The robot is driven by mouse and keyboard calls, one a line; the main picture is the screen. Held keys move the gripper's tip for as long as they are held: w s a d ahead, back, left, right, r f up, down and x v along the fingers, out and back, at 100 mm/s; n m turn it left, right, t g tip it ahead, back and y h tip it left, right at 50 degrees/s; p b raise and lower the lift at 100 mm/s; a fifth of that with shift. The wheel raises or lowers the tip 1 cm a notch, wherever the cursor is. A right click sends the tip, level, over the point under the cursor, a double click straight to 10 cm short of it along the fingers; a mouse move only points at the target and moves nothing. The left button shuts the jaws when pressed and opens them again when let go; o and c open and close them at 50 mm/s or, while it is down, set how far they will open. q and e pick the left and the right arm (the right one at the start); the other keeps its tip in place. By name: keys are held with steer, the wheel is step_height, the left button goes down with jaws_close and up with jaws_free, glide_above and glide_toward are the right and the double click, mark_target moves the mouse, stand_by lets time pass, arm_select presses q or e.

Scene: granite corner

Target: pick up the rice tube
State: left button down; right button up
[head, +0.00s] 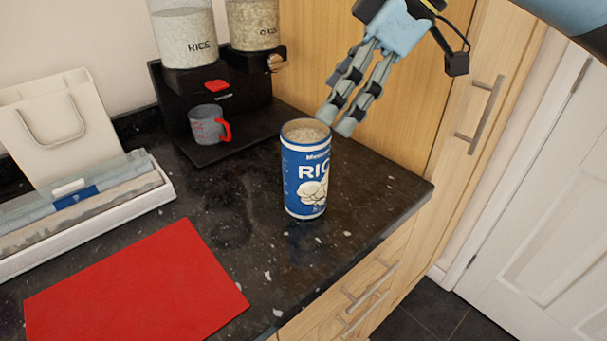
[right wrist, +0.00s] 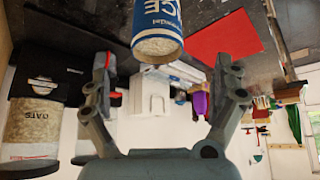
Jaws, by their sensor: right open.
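The rice tube (head: 305,170) is a blue and white cylinder standing upright on the dark granite counter, near its right edge. Its top looks open, with pale contents showing. My right gripper (head: 341,122) is above and just right of the tube's rim, pointing down and left, with nothing in it. In the right wrist view the tube (right wrist: 158,28) shows at the top, beyond and between the spread fingers of the gripper (right wrist: 168,75). I cannot tell from these views whether a finger touches the rim. My left gripper is not in view.
A black dispenser (head: 165,110) with rice and oats containers stands behind, with a grey measuring cup (head: 207,126) on its base. A red mat (head: 135,290) lies at front left. A white tray (head: 90,228) and a pale bag (head: 55,125) are at left. A wooden cabinet (head: 420,85) is close behind the gripper.

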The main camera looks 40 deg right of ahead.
mark_target(306, 134)
steer(key=shift+x, duration=3.9)
steer(key=shift+w+d, duration=0.1)
steer(key=shift+w, duration=0.05)
steer(key=c, duration=1.8)
